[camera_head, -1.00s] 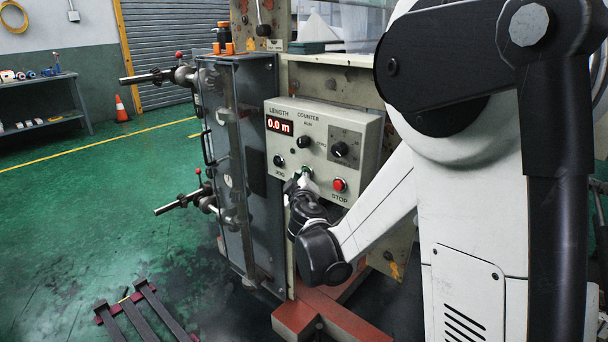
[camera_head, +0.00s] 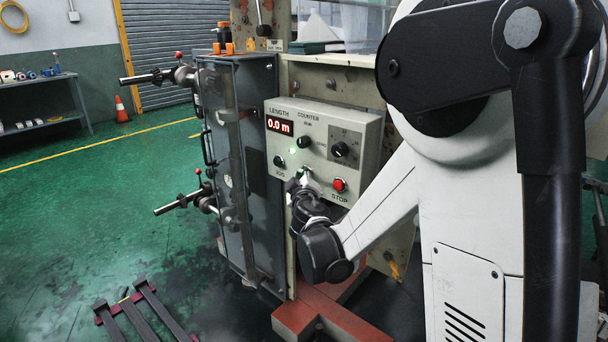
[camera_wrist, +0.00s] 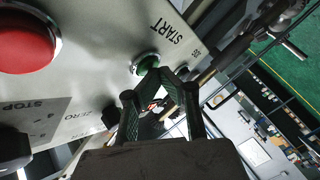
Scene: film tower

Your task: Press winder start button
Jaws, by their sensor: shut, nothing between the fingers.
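The green start button (camera_wrist: 145,63) is on the control panel (camera_wrist: 100,75), beside the printed word START, in the wrist view. My gripper (camera_wrist: 162,76) is shut and empty. Its fingertips overlap the button's edge in the wrist view and are at or very near it; I cannot tell how far it is pressed. In the head view my gripper (camera_head: 304,174) is at the panel's lower middle and largely hides the button. A small green lamp (camera_head: 293,151) glows on the panel. The length display (camera_head: 280,126) reads 0.0 m.
The red stop button (camera_head: 339,185) is close to the right of my gripper and also shows in the wrist view (camera_wrist: 25,35). Black knobs (camera_head: 305,142) sit above. A grey cabinet (camera_head: 240,170) with protruding handles stands left. The green floor (camera_head: 90,210) is open further left.

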